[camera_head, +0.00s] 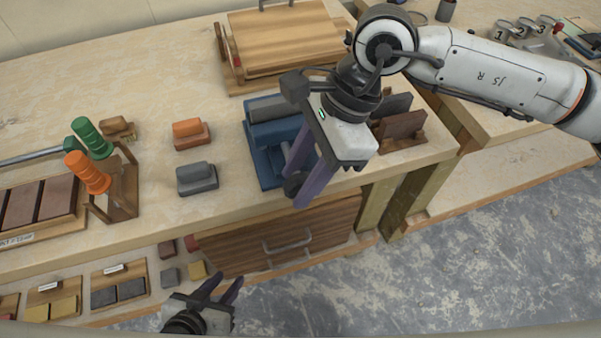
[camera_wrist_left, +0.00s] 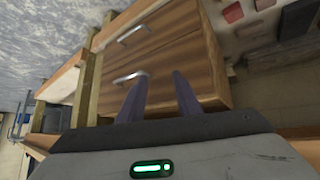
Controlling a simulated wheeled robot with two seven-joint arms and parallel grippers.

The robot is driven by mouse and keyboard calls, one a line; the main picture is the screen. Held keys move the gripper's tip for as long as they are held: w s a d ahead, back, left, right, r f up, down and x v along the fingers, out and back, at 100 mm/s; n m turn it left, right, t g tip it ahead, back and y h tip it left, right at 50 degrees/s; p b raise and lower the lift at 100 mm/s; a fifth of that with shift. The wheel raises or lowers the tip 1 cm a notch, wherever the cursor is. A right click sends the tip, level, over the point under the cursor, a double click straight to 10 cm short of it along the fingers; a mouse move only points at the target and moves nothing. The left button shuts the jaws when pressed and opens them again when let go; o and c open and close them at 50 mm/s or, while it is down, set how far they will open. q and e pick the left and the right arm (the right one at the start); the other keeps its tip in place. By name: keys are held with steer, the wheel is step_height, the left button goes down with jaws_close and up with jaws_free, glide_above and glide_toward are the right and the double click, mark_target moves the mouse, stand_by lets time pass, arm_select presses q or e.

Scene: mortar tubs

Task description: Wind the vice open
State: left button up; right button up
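The blue vice (camera_head: 268,135) stands at the front edge of the workbench in the head view. Its front screw end has a dark round part (camera_head: 293,186). My right gripper (camera_head: 297,188) reaches down over the front of the vice, its two fingers apart with the dark part between or just behind their tips. The fingers partly hide it, and I cannot tell whether they touch it. My left gripper (camera_head: 224,287) is low in front of the bench, open and empty. Its parted fingers also show in the left wrist view (camera_wrist_left: 160,90), pointing toward the wooden drawers.
A drawer front (camera_head: 285,240) with a metal handle lies below the vice. Grey (camera_head: 197,179) and orange (camera_head: 190,134) blocks sit left of the vice. A rack holds green (camera_head: 92,138) and orange (camera_head: 87,172) handled tools. Brown blocks (camera_head: 400,125) stand to its right.

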jaws_close()
steer(key=shift+a+h+b, duration=0.1)
steer(key=shift+h+b, duration=0.2)
steer(key=shift+b, duration=0.1)
steer(key=shift+a+t+h+b, duration=0.15)
steer(key=shift+t+h+b, duration=0.15)
steer(key=shift+h+b, duration=0.3)
steer(key=shift+s+a+f+h+b, duration=0.1)
steer(key=shift+a+h+b, duration=0.05)
steer(key=shift+h+b, duration=0.4)
steer(key=shift+a+t+h+b, duration=0.1)
steer(key=shift+t+h+b, duration=0.4)
steer(key=shift+h, duration=0.25)
steer(key=shift+h+b, duration=0.35)
steer(key=shift+h, duration=0.25)
arm_select(q)
steer(key=f, duration=0.1)
steer(key=d+f, duration=0.1)
steer(key=f, duration=0.1)
steer(key=shift+d+f+b, duration=0.2)
steer(key=shift+b, duration=0.1)
arm_select(e)
steer(key=shift+a+t+h, duration=0.1)
steer(key=shift+t+h, duration=0.2)
steer(key=shift+h, duration=0.1)
arm_select(q)
steer(key=shift+w+r, duration=0.15)
steer(key=shift+w, duration=0.1)
